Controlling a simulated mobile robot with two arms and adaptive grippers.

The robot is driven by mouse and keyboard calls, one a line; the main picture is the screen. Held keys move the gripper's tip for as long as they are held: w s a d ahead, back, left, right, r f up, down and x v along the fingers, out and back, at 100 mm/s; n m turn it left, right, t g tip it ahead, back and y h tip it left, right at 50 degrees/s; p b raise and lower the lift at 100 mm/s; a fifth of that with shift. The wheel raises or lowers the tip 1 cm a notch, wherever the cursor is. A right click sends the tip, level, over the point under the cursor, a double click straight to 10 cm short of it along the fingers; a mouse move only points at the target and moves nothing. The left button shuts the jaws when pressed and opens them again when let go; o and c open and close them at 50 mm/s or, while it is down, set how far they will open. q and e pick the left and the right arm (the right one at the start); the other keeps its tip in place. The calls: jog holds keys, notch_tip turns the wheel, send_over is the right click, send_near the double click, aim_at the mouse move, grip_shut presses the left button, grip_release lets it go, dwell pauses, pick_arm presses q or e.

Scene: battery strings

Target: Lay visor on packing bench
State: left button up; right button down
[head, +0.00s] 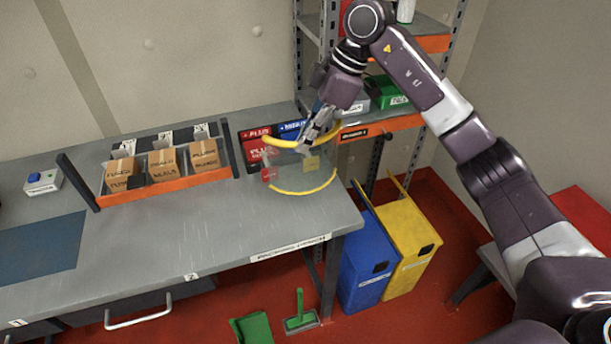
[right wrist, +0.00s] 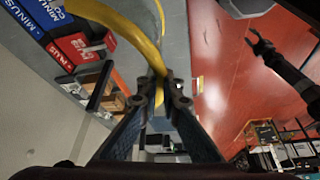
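The visor, a clear shield with a yellow band (head: 279,142) and a yellow lower rim, is at the right end of the grey packing bench (head: 240,215). My right gripper (head: 308,146) is shut on the band at its right side. In the right wrist view the fingertips (right wrist: 160,82) pinch the yellow band (right wrist: 118,22). The shield hangs below the band; I cannot tell whether its lower rim touches the bench top. My left gripper (right wrist: 258,42) shows small in the right wrist view, seemingly open and empty, away from the visor; the head view does not show it.
Red and blue boxes (head: 255,150) stand just behind the visor. An orange-fronted rack (head: 165,185) with cartons is to its left. A shelf (head: 380,125) stands behind right. Blue (head: 366,260) and yellow (head: 407,240) bins stand beside the bench. The bench's front middle is clear.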

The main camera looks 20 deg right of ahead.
aim_at(305, 177)
notch_tip(305, 177, down, 11)
jog(key=shift+r+p, duration=0.1)
jog(key=shift+p, duration=1.15)
jog(key=c, duration=2.2)
grip_release()
jog(key=shift+o, duration=0.2)
jog(key=b+v, duration=0.3)
jog(key=v, duration=0.8)
jog(key=shift+d+r, duration=0.2)
jog(key=shift+r, duration=0.15)
jog(key=shift+s, duration=0.1)
